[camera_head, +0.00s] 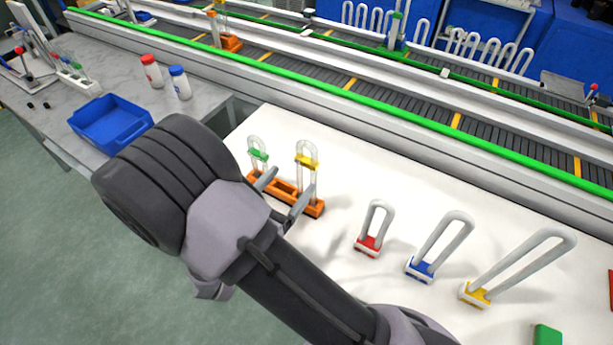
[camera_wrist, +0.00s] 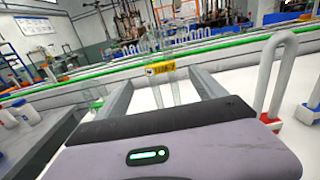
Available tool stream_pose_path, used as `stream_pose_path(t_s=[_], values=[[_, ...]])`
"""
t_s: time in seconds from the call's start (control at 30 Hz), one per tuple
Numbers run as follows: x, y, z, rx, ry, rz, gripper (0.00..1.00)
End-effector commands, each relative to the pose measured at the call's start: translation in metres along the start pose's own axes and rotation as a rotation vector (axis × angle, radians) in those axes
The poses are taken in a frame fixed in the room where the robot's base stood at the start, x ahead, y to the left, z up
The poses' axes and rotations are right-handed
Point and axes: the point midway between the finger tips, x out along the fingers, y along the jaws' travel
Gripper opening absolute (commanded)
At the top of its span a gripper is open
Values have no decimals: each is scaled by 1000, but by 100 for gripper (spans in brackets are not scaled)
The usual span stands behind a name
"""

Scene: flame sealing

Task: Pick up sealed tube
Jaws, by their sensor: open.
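An orange rack (camera_head: 285,191) stands on the white table and holds two clear tubes upright. The tube with the yellow band (camera_head: 306,162) is at the rack's right end. The tube with the green band (camera_head: 258,155) is at its left end. My gripper (camera_head: 295,179) is open at the rack. In the wrist view, the yellow-banded tube (camera_wrist: 160,69) shows between my spread fingers (camera_wrist: 162,80), with space on both sides. The green-banded tube (camera_wrist: 91,104) is outside the left finger. I cannot tell from the picture which tube is sealed.
Looped white pieces on red (camera_head: 368,244), blue (camera_head: 420,267) and yellow (camera_head: 475,293) bases stand to the right of the rack. A conveyor with a green rail (camera_head: 380,124) runs behind. A blue bin (camera_head: 112,126) and two bottles sit on the grey bench at left.

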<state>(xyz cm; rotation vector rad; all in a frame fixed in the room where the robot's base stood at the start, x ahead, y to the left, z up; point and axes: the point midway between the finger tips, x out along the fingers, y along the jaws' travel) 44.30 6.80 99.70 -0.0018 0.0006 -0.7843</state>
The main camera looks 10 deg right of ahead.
Motion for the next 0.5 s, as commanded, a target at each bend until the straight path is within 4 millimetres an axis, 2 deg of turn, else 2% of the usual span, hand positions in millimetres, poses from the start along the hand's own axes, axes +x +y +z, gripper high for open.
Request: stream_pose_path(t_s=[0.17,0.4,0.5], values=[[22,0,-1,2,0,-2,80],[66,-2,0,3,0,-3,80],[72,-1,1,2,0,-1,80]])
